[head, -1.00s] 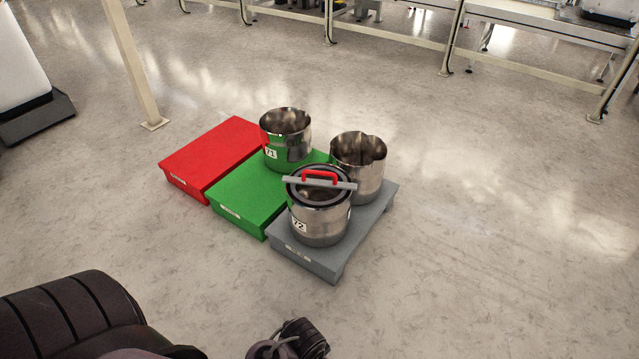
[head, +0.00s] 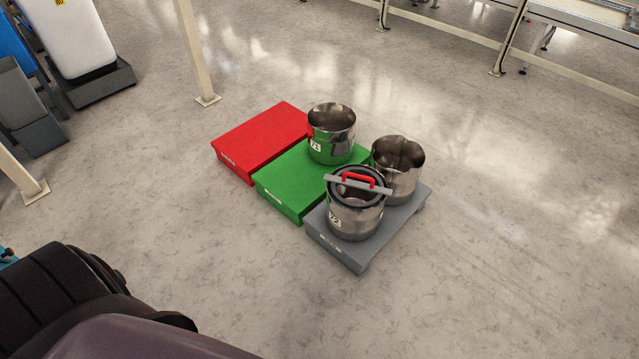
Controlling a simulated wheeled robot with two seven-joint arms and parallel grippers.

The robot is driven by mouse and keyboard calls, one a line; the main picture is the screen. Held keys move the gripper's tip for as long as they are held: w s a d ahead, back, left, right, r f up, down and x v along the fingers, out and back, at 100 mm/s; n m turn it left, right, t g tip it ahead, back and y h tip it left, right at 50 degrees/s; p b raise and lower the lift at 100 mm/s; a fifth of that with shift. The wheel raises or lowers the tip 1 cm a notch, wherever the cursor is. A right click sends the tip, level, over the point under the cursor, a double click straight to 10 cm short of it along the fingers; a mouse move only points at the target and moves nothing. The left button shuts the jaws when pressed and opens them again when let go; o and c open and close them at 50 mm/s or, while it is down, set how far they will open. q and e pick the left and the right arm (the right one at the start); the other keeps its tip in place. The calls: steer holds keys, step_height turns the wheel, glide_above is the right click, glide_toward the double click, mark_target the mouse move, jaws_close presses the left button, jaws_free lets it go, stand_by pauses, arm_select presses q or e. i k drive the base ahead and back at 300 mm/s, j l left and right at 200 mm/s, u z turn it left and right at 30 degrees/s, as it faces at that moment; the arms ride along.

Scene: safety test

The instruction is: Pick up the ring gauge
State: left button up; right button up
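The ring gauge (head: 345,187) appears to be the dark ring with a grey crossbar and a red handle. It rests on top of the metal pot marked 72 (head: 352,219), which stands on the grey platform (head: 355,258). No gripper touches it. Part of my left arm shows at the lower left, but its fingers are not in the picture. My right gripper is not in view either.
The pot marked 71 (head: 331,137) stands on the green platform (head: 290,190). An unmarked-looking pot (head: 399,170) stands behind the ring gauge on the grey platform. The red platform (head: 262,140) is empty. A post (head: 192,50) stands behind. Floor at right is clear.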

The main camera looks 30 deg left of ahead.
mark_target(341, 178)
steer(key=i+u, duration=0.2)
steer(key=u, duration=0.2)
steer(key=i+l+u, duration=0.15)
steer(key=u, duration=0.3)
steer(key=i+l+u, duration=0.2)
steer(key=u, duration=0.2)
steer(key=i+l+u, duration=0.1)
steer(key=l+u, duration=0.15)
steer(key=u, duration=0.15)
